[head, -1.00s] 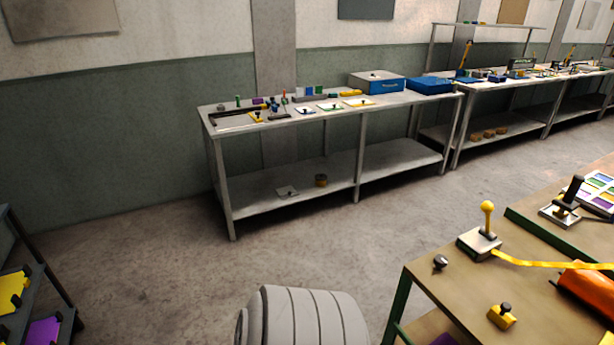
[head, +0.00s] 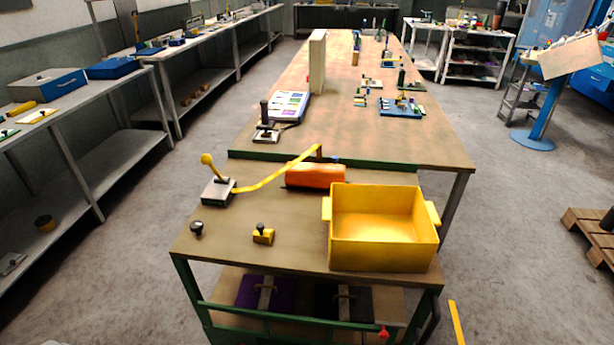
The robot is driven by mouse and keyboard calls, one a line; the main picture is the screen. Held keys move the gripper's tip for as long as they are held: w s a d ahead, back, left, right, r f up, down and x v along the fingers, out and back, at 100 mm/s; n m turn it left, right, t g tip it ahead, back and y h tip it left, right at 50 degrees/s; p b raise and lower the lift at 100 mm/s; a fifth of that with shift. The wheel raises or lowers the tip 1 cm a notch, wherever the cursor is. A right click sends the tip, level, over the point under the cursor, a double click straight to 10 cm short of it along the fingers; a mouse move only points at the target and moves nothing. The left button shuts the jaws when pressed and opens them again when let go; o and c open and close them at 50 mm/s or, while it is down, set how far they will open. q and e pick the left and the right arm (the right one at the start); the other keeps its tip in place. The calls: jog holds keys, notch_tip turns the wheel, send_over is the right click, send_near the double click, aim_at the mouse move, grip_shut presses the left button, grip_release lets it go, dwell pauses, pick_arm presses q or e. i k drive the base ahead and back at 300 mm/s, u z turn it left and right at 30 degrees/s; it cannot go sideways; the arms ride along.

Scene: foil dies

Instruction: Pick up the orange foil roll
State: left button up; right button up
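The orange foil roll (head: 315,176) lies on its side on the near wooden table (head: 210,232), behind and left of a yellow bin (head: 383,232). A yellow strip (head: 275,179) passes from a small metal block with a yellow-knobbed lever (head: 217,188) up to a small post just behind the roll. The bin hides none of the roll's main body that I can make out. Neither of my grippers shows in the head view.
A small yellow block with a black knob (head: 263,235) and a dark knob (head: 197,229) stand at the table's front left. A long workbench (head: 330,130) adjoins behind. A grey bench with blue boxes (head: 110,67) runs along the left.

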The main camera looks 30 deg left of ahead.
aim_at(303, 175)
jog(key=k, duration=1.3)
jog(key=u, duration=0.9)
jog(key=i, duration=1.35)
jog(key=z, duration=0.35)
